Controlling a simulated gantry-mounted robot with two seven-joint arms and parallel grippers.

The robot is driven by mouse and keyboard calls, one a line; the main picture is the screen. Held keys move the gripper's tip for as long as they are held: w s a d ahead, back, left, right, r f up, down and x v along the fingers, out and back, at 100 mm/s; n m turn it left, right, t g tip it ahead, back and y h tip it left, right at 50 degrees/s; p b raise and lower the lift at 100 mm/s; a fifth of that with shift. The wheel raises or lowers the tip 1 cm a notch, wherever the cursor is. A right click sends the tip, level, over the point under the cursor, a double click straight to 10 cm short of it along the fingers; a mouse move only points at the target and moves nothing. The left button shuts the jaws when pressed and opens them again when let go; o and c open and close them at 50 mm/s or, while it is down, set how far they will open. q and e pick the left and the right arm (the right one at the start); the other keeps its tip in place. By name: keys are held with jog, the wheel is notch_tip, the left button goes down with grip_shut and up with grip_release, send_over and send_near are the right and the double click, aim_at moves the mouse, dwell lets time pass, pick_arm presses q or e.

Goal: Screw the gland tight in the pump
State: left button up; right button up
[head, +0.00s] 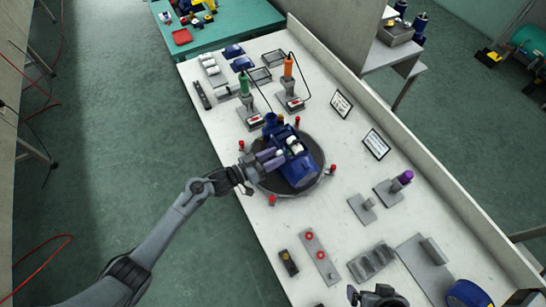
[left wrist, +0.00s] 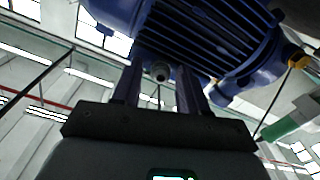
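The blue pump (head: 304,170) lies on a dark round plate (head: 268,184) on the white bench. My left gripper (head: 277,157) is at the pump's left side, its two purple fingers pointing at it. In the left wrist view the fingers stand apart, with a gap between them, below the pump's blue ribbed body (left wrist: 205,35). A small grey round part (left wrist: 160,71), perhaps the gland, shows between the fingers; I see no clear contact with it. The fingertips are partly lost against the pump. My right gripper (head: 362,294) is at the bottom edge, partly cut off.
Red-topped posts (head: 331,169) stand around the plate. Behind it are a green-handled tool (head: 244,82) and an orange-handled tool (head: 288,66) on stands. A purple-topped piece (head: 404,178) and grey fixtures (head: 372,263) stand to the right.

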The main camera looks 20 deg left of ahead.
pick_arm(q)
jog(key=shift+n+p, duration=0.8)
jog(key=shift+n, duration=0.2)
jog(key=c, duration=0.7)
jog(key=shift+r, duration=0.1)
grip_shut()
